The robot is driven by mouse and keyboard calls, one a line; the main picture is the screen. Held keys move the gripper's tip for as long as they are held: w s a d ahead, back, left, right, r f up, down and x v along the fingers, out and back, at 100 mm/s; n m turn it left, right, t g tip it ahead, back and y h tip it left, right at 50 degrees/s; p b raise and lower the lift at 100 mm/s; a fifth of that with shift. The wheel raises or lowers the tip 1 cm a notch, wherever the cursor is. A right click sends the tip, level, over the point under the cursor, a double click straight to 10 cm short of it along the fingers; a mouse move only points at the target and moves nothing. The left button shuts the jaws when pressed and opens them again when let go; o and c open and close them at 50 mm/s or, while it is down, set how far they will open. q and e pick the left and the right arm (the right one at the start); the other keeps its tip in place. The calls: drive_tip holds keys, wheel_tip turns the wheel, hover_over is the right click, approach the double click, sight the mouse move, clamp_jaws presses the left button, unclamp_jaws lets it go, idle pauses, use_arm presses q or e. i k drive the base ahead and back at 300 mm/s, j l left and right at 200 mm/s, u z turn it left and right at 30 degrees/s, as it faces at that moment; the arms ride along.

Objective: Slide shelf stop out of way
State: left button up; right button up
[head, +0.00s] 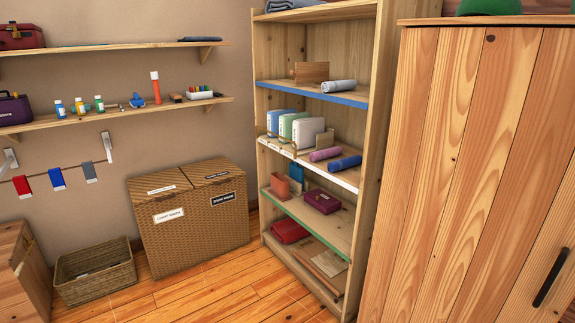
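The tall open wooden shelf unit (379,80) stands right of centre in the head view. On its blue-edged shelf (325,95) a wooden block or stop (312,71) stands upright beside a pale rolled cloth (339,86). On the white-edged shelf (336,178) a smaller wooden piece (325,138) stands just right of upright blue, green and white books (308,131). A thin wooden bar with small posts (280,142) runs along the front of these books. I cannot tell which wooden piece is the shelf stop. Neither of my grippers is in view.
Pink (325,154) and blue (345,163) rolls lie on the white-edged shelf. A tall wooden wardrobe (460,170) stands close on the right. A wicker hamper (190,215) and a basket (95,275) stand left. Some floor (220,290) is clear in front.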

sight(309, 73)
drive_tip(key=i+l, duration=0.1)
drive_tip(key=i, duration=0.75)
drive_tip(key=i+u, duration=0.1)
drive_tip(key=i, duration=0.8)
drive_tip(key=i+z, duration=0.2)
drive_tip(key=i, duration=0.35)
drive_tip(key=i+j+z, duration=0.2)
drive_tip(key=i, duration=0.3)
drive_tip(key=i+l, duration=0.05)
drive_tip(key=l, duration=0.05)
